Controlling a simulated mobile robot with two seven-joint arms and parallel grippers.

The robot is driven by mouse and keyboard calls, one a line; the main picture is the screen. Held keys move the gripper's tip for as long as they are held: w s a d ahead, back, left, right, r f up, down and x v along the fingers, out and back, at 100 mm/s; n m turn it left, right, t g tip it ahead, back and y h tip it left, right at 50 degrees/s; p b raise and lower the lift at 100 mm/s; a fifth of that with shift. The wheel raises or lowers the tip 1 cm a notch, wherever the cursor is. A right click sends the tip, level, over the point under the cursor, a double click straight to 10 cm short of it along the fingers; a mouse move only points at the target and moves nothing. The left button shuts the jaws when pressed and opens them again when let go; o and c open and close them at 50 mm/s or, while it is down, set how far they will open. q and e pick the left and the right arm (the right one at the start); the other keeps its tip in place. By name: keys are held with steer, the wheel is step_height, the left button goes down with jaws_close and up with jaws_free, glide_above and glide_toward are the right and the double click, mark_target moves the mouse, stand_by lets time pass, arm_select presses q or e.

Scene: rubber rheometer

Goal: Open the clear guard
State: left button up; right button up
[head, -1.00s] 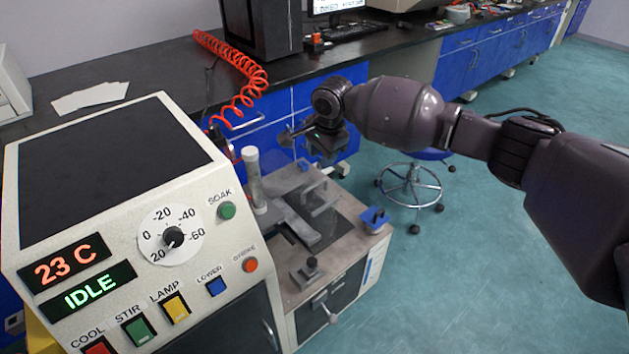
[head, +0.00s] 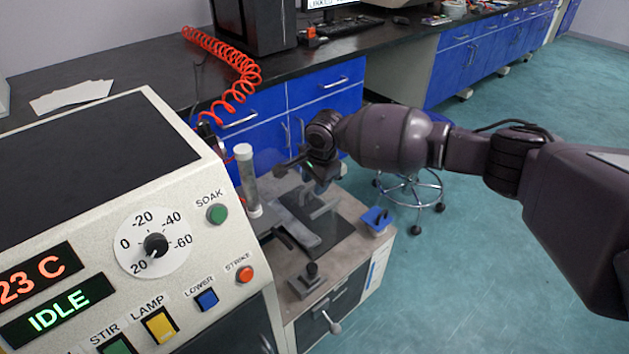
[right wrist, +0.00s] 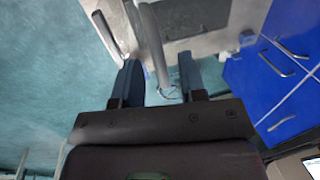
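The low bench unit (head: 345,235) stands right of the control console. On its top are a dark plate with grey bars (head: 322,207) and an upright pale tube (head: 249,182). I cannot clearly make out the clear guard's panels against them. My right gripper (head: 318,178) is above the back of this unit, pointing down. In the right wrist view its two blue-grey fingers (right wrist: 159,80) are apart. A grey bar (right wrist: 151,45) shows in the gap between them, narrower than the gap; I cannot tell if it touches. My left gripper is out of view.
The console (head: 175,210) with buttons and an IDLE display fills the lower left. A small blue tray (head: 377,219) sits at the unit's right edge. A wheeled stool (head: 412,190) stands behind. Blue drawers (head: 325,85) and a black bench lie beyond. Floor at right is clear.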

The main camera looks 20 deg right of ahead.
jaws_close()
steer(key=shift+r, duration=0.15)
